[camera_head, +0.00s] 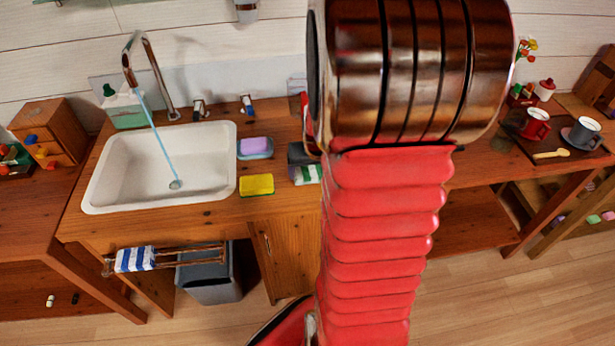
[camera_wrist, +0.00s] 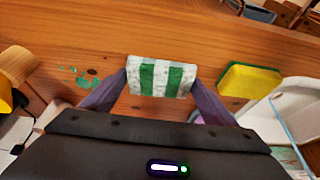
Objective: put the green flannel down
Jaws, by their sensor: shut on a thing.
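The green flannel, a small folded cloth with green and white stripes (camera_wrist: 161,77), sits between the two fingertips of my gripper (camera_wrist: 160,82) in the wrist view. My gripper is shut on it. In the head view the flannel (camera_head: 308,174) shows at the wooden counter right of the yellow sponge, partly hidden by my gripper and arm. It is at or just above the counter top; I cannot tell whether it touches the wood.
A yellow sponge (camera_head: 256,185) and a purple soap on a dish (camera_head: 255,147) lie left of the flannel, beside the white sink (camera_head: 160,165). Water runs from the tap (camera_head: 150,75). Green spots (camera_wrist: 78,78) mark the wood left of the flannel in the wrist view.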

